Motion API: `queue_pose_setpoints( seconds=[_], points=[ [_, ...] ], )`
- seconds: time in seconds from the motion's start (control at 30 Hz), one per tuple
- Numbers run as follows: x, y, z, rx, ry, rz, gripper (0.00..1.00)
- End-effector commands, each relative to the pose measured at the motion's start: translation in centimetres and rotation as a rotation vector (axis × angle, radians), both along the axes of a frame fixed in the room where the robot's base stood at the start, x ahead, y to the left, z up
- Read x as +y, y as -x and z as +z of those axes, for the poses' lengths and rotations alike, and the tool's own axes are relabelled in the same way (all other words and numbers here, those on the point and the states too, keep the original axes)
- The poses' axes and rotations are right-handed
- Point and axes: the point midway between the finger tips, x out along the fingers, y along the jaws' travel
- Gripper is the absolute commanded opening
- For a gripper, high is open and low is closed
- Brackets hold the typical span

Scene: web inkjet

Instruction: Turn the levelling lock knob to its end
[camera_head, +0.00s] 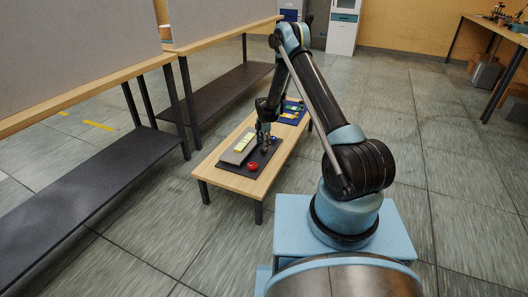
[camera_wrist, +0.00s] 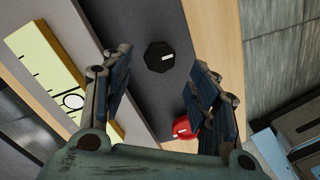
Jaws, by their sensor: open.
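A black, many-sided knob (camera_wrist: 159,57) with a short white mark stands on a dark grey panel (camera_wrist: 150,100) in the wrist view. It looks like the levelling lock knob, though I see no readable label. My gripper (camera_wrist: 160,78) is open and empty, with one finger left and one right of the knob in that view. The fingers appear apart from it. In the head view, my gripper (camera_head: 264,136) is over the panel on a low wooden table (camera_head: 232,182). The knob is hard to make out there.
A red round button (camera_wrist: 182,127) lies close to the right finger; it also shows in the head view (camera_head: 252,166). A pale yellow scale strip (camera_wrist: 42,68) lies left. A blue tray (camera_head: 291,117) with small items sits at the table's far end. Shelved benches stand left.

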Motion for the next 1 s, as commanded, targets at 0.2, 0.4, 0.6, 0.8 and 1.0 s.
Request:
queue_pose_setpoints(
  seconds=[0.2, 0.4, 0.6, 0.8, 1.0],
  points=[
    [0.0, 0.0, -3.1, 0.0, 0.0, 0.0, 0.55],
    [0.0, 0.0, -4.7, 0.0, 0.0, 0.0, 0.55],
    [0.0, 0.0, -5.1, 0.0, 0.0, 0.0, 0.55],
    [0.0, 0.0, -5.1, 0.0, 0.0, 0.0, 0.52],
    [0.0, 0.0, -5.1, 0.0, 0.0, 0.0, 0.1]
  ],
)
